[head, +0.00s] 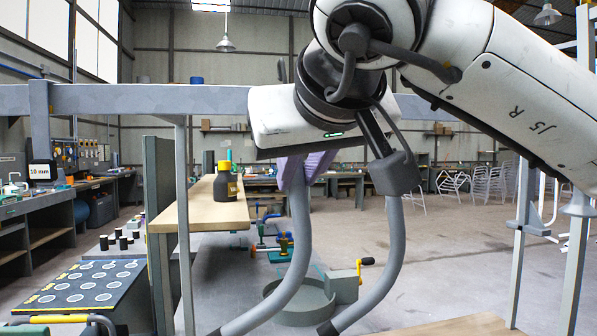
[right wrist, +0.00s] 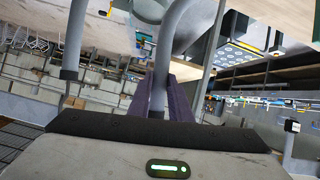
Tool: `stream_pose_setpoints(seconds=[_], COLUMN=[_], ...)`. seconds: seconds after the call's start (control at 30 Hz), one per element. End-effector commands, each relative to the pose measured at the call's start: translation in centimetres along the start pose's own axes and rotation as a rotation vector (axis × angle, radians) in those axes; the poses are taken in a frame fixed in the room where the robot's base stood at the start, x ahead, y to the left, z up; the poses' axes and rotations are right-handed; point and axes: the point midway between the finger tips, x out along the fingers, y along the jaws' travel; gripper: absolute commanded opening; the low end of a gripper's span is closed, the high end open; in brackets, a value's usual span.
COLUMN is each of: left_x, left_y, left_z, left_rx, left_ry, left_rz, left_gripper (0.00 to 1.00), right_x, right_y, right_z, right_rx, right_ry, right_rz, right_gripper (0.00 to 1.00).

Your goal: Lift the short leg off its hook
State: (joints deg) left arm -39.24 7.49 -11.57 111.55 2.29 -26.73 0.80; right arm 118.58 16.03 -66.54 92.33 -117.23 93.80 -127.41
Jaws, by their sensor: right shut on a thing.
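Two bent grey tube legs hang below the grey overhead beam (head: 140,99) in the head view. My right gripper (head: 304,170), with purple fingers, is shut on the upper part of the left-hand leg (head: 299,235). That leg curves down to the lower left. The second leg (head: 391,240) hangs to the right, apart from the fingers. In the right wrist view the purple fingers (right wrist: 162,100) close around the held leg (right wrist: 166,55), and the other leg (right wrist: 75,40) is to the left. My arm hides the hooks' contact with the legs. My left gripper is not in view.
A wooden shelf (head: 200,208) with a dark yellow-capped bottle (head: 225,183) stands left of the legs. Below are a round grey fixture (head: 300,305) and a block with a yellow-handled crank (head: 342,285). Grey uprights (head: 184,230) stand at the left. Open floor lies to the right.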

Motion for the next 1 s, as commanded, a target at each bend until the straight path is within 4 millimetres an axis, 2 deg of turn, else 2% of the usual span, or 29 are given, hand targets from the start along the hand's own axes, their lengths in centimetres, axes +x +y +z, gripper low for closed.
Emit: stream_pose_setpoints(seconds=[0.17, 0.7, 1.0], left_x=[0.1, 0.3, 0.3], left_y=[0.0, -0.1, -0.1], left_z=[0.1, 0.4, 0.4], left_rx=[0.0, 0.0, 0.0], left_ry=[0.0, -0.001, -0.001], left_rz=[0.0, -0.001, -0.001], left_gripper=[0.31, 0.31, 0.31], right_x=[-0.5, -4.5, -4.9], right_y=[0.0, -0.2, -0.2], right_z=[0.1, 1.3, 1.5], right_rx=[-0.001, 0.001, 0.0], right_ry=[0.003, 0.002, 0.002], right_rz=[0.0, -0.001, -0.001], right_gripper=[0.0, 0.0, 0.0])
